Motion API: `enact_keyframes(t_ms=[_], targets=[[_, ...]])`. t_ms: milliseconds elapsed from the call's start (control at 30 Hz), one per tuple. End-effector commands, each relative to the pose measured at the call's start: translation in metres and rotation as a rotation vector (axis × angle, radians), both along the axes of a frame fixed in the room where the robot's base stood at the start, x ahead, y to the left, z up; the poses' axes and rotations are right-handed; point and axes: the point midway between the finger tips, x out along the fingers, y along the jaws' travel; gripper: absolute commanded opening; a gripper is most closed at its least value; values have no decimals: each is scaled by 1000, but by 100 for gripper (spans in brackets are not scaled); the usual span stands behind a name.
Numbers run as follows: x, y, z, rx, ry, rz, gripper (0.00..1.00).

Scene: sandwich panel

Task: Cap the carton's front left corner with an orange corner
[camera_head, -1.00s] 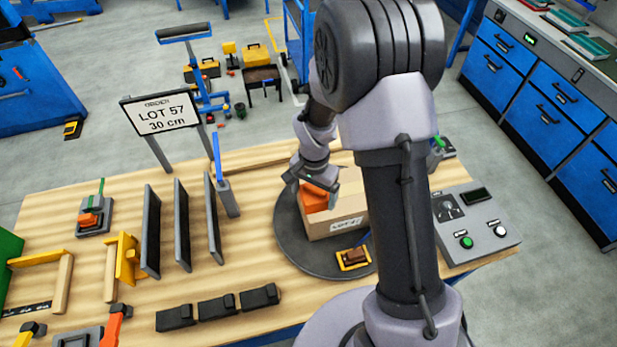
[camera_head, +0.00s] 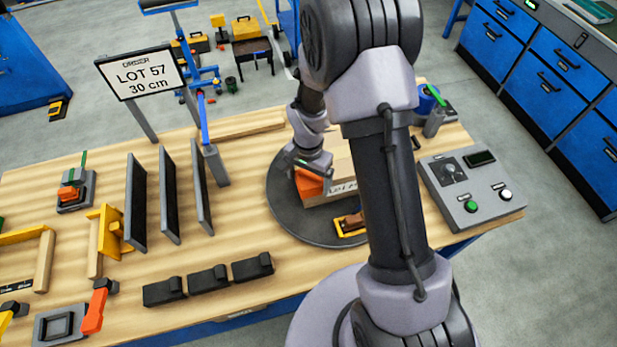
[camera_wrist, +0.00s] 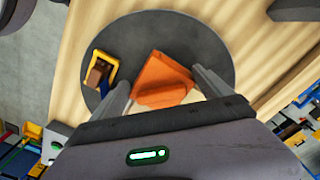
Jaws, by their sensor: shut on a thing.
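My gripper (camera_head: 312,168) is shut on an orange corner (camera_head: 309,185). In the wrist view the orange corner (camera_wrist: 165,75) sits between my two fingers (camera_wrist: 162,84). The cardboard carton (camera_head: 342,194) stands on a dark round turntable (camera_head: 283,212), its label facing front. The orange corner is at the carton's left front top corner. I cannot tell whether it is fully seated there. My arm hides the carton's right part, and in the wrist view most of the carton is hidden.
A yellow holder with a brown block (camera_head: 350,223) lies on the turntable in front of the carton. A control box (camera_head: 470,190) is at the right. Black blocks (camera_head: 208,278) line the front.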

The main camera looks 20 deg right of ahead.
Motion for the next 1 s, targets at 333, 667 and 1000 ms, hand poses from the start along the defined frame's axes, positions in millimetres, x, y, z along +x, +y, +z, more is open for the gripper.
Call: enact_keyframes(t_ms=[333,667,1000], targets=[[0,0,1,0,0,0,100],[2,0,72,-1,-6,0,100],[1,0,164,0,-3,1,100]])
